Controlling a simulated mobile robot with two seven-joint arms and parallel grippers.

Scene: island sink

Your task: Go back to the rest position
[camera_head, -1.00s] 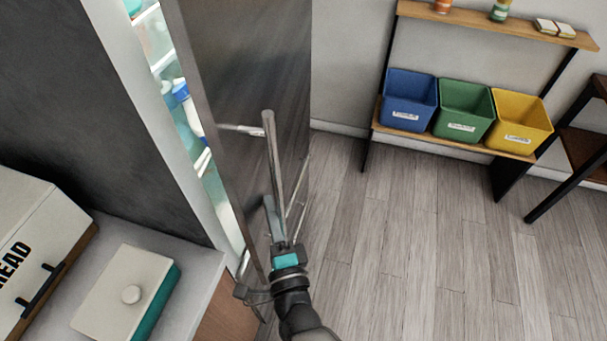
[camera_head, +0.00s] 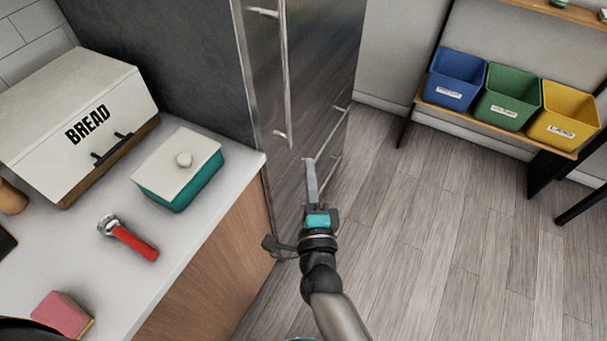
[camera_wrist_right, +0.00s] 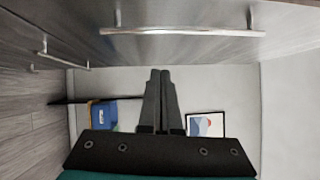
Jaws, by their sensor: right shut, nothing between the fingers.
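My right gripper (camera_head: 309,172) is in front of the fridge in the head view, close to its lower handles, with its fingers together and nothing between them. In the right wrist view its two dark fingers (camera_wrist_right: 159,75) lie side by side and point at a grey wall. The steel fridge (camera_head: 320,75) stands with its door closed. A long door handle (camera_head: 286,75) shows above and left of the gripper. A steel handle also crosses the top of the right wrist view (camera_wrist_right: 165,30). I cannot tell whether the gripper touches the fridge. My left gripper is not in view.
The counter (camera_head: 185,235) at left holds a bread box (camera_head: 75,120), a teal box with a white lid (camera_head: 180,168), a red-handled tool (camera_head: 130,238) and a pink sponge (camera_head: 62,314). Blue (camera_head: 456,78), green (camera_head: 508,97) and yellow (camera_head: 563,113) bins stand on a shelf. The floor (camera_head: 440,250) at right is clear.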

